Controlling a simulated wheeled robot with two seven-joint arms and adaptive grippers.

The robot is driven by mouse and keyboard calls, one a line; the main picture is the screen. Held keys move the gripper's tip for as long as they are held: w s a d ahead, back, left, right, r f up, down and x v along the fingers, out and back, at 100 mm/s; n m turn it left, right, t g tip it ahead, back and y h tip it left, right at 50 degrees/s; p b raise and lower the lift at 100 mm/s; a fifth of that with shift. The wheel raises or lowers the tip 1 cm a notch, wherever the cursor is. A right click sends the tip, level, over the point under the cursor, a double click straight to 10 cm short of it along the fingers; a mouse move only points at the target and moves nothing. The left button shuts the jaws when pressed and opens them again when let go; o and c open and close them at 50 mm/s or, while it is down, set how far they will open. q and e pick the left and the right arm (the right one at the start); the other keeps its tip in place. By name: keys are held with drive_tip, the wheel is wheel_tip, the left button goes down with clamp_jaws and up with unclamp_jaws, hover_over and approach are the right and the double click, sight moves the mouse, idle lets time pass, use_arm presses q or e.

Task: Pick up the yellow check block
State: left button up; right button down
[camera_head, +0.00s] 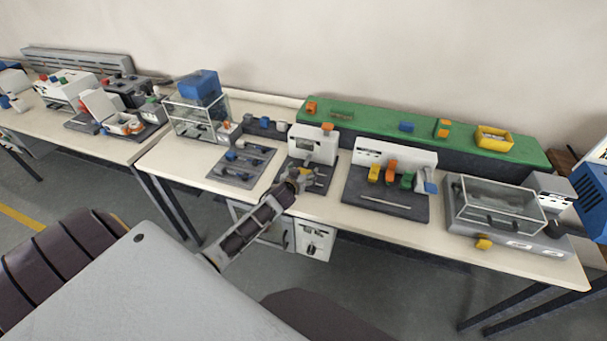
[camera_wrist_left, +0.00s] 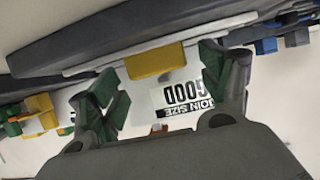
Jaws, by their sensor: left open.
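The yellow check block (camera_wrist_left: 155,62) shows in the left wrist view, between the two green-padded fingers of my left gripper (camera_wrist_left: 158,72). A gap shows between the block and the right finger; the left finger is very close to it, and I cannot tell whether they touch. In the head view my left gripper (camera_head: 298,179) is over the front of the white display machine (camera_head: 313,143), with a small bit of yellow (camera_head: 304,171) beside its fingers. The gripper is open. My right gripper is not in view.
A white machine with yellow, orange and green handles (camera_head: 391,169) stands just right of the gripper. A grey board with blue-handled tools (camera_head: 243,162) lies to the left. A clear-lidded box (camera_head: 500,205) is further right. A green shelf (camera_head: 370,122) runs behind.

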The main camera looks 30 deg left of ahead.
use_arm(q)
drive_tip(key=shift+w+a+f, duration=0.1)
drive_tip(key=shift+w+f, duration=0.15)
drive_tip(key=shift+w, duration=0.25)
drive_tip(key=c, duration=1.1)
